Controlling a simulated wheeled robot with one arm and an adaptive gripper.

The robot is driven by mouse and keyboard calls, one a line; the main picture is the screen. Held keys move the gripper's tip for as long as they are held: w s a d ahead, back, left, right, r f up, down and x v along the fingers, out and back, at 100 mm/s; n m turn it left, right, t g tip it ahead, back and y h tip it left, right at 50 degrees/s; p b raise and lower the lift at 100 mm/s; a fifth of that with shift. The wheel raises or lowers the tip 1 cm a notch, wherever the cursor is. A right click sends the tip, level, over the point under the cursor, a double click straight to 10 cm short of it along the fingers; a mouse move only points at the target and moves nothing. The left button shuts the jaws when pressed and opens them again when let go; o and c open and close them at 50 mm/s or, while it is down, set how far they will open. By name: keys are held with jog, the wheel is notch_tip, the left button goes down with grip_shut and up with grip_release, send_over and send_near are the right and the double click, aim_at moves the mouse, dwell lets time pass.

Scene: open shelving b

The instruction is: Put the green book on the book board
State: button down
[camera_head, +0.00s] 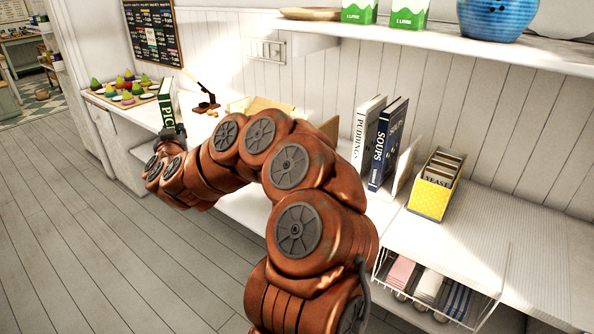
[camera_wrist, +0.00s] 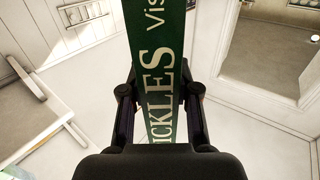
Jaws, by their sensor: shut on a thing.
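The green book (camera_head: 167,104) stands upright at the left of the counter area in the head view, its spine lettered in white. My gripper (camera_head: 176,133) is shut on its lower part. In the wrist view the green book (camera_wrist: 163,60) runs up between the two fingers of my gripper (camera_wrist: 160,100), its spine reading "PICKLES". I cannot tell whether its bottom touches the counter. A white book "PUDDINGS" (camera_head: 366,130) and a dark blue book "SOUPS" (camera_head: 387,145) stand beside a cream upright panel (camera_head: 406,168), likely part of the book board. My arm hides the rest there.
A yellow dotted box (camera_head: 433,195) stands right of the books. Below it is a wire basket (camera_head: 430,285) with folded cloths. A tray of colourful small items (camera_head: 125,92) and a dark stand (camera_head: 205,105) are near the green book. Cartons and a blue bowl (camera_head: 496,15) sit on the upper shelf.

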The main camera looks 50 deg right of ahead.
jog(key=s+d+f+m+g+h+b, duration=0.4)
jog(key=s+d+g, duration=0.3)
jog(key=s+d, duration=0.4)
jog(key=s+d+f+m+g+h+b, duration=0.4)
jog(key=s+d, duration=0.6)
jog(key=s, duration=0.4)
jog(key=f+m+g, duration=0.1)
jog(key=m+g, duration=0.1)
jog(key=g, duration=0.1)
jog(key=shift+s+d+m+b, duration=0.15)
jog(key=shift+d+m+b, duration=0.2)
jog(key=shift+d+m, duration=0.05)
jog(key=shift+p, duration=0.35)
